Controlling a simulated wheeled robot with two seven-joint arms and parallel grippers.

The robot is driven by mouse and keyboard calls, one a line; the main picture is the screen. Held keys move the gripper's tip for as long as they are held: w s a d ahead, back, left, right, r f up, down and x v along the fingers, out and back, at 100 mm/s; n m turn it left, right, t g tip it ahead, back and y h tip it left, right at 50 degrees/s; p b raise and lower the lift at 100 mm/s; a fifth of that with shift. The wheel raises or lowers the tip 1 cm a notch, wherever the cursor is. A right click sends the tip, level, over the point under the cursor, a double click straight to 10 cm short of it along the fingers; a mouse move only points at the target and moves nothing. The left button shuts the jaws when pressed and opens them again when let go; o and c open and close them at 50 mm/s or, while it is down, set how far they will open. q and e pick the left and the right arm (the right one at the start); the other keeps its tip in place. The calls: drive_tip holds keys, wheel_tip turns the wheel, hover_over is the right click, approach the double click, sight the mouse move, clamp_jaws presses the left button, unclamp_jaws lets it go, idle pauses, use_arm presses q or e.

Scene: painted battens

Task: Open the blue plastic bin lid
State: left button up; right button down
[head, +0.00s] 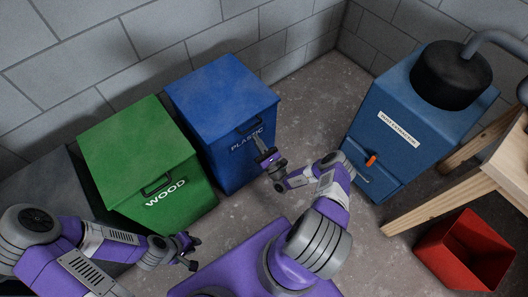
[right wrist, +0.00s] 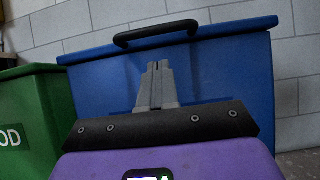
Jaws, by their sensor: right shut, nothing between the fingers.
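The blue plastic bin (head: 230,150) stands against the back wall with its blue lid (head: 220,92) lying shut. A black handle (head: 250,127) sits at the lid's front edge, above the PLASTIC label. In the right wrist view the handle (right wrist: 155,33) shows above my right gripper's fingertips, apart from them. My right gripper (head: 262,148) is shut and empty, just in front of the bin's front face and below the handle. In the right wrist view its fingers (right wrist: 157,75) are together. My left gripper (head: 192,250) is open and empty, low in front of the green bin.
A green WOOD bin (head: 135,145) stands just left of the blue bin. A blue machine (head: 390,120) with a black top stands to the right. A red open bin (head: 465,252) and a wooden bench (head: 505,155) are at far right. Some floor (head: 305,105) is clear between bin and machine.

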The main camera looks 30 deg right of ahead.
drive_tip(key=shift+w+r, duration=0.15)
drive_tip(key=shift+r, duration=0.65)
drive_tip(key=shift+w+r, duration=0.1)
drive_tip(key=shift+r, duration=0.65)
